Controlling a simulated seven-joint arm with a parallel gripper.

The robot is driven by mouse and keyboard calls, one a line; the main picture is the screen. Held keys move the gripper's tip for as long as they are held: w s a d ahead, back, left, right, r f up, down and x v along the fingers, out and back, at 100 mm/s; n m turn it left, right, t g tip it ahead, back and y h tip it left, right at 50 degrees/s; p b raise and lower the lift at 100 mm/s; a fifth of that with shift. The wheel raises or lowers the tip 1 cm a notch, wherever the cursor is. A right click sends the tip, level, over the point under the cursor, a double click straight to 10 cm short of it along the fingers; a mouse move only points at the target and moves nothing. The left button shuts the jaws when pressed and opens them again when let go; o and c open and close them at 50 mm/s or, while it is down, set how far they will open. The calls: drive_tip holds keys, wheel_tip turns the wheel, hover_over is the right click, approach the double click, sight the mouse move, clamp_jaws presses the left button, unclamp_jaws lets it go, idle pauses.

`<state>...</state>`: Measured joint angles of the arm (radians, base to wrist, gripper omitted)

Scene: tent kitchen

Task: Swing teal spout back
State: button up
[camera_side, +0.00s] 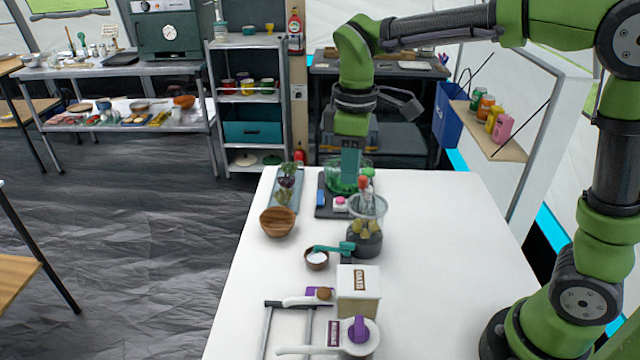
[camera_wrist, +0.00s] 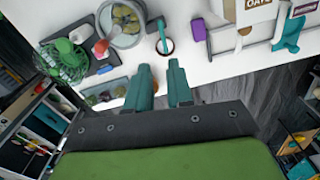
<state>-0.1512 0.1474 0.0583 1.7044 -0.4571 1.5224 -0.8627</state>
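In the wrist view a teal bar (camera_wrist: 160,32) shows above the bowl, which looks like the same spout. My gripper (camera_side: 350,165) is at the far part of the table, well back from the spout, with its fingers pointing down. In the wrist view its two teal fingers (camera_wrist: 159,68) stand apart with nothing between them. Nothing touches the spout.
An oats box (camera_side: 358,295) stands close in front of the spout. A clear jar on a dark base (camera_side: 366,243) stands behind it. A green wire basket (camera_side: 345,182) is under my gripper. The right table side is clear.

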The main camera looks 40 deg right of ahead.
sight(347, 243)
wheel_tip(347, 243, down, 17)
drive_tip(key=shift+s, duration=0.15)
idle(0.4)
clamp_jaws()
drive_tip(key=shift+r, duration=0.1)
idle(1.3)
